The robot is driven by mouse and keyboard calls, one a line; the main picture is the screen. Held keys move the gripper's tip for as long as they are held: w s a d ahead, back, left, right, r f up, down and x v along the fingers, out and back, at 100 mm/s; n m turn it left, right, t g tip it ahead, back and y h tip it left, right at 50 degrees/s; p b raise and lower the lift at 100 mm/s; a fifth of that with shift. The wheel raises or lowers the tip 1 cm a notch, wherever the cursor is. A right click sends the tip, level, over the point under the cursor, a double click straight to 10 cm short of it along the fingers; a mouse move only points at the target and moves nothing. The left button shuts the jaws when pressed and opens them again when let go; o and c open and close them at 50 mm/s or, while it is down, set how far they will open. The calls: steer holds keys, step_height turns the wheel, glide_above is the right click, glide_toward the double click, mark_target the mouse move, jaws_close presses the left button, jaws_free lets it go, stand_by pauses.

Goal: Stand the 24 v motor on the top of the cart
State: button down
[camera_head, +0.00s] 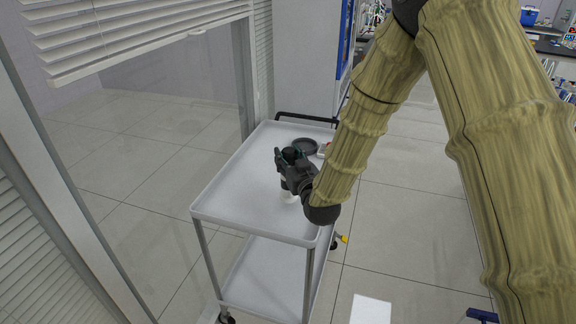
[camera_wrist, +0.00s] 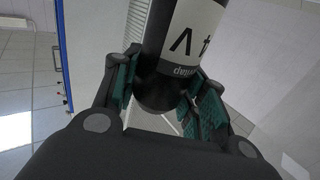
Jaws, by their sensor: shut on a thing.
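The motor (camera_wrist: 186,42) is a dark cylinder with a white label, part of which reads "V". It sits between the green-padded fingers of my gripper (camera_wrist: 165,98) in the wrist view. My gripper is shut on it. In the head view my gripper (camera_head: 287,165) is over the top of the grey cart (camera_head: 236,193), near its right side. The motor is mostly hidden by the gripper there, and I cannot tell whether it touches the cart top.
A dark round dish (camera_head: 304,146) lies on the cart top behind my gripper, with a small red and white item (camera_head: 323,150) beside it. The left and front of the cart top are clear. A glass wall with blinds (camera_head: 130,35) stands left of the cart.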

steer(key=shift+w+a+f+p, duration=0.15)
steer(key=shift+f+p, duration=0.35)
steer(key=shift+f, duration=1.4)
steer(key=c, duration=0.8)
jaws_free()
steer(key=shift+r, duration=0.1)
steer(key=b+v, duration=0.2)
steer(key=v, duration=1)
steer(key=shift+b, duration=0.3)
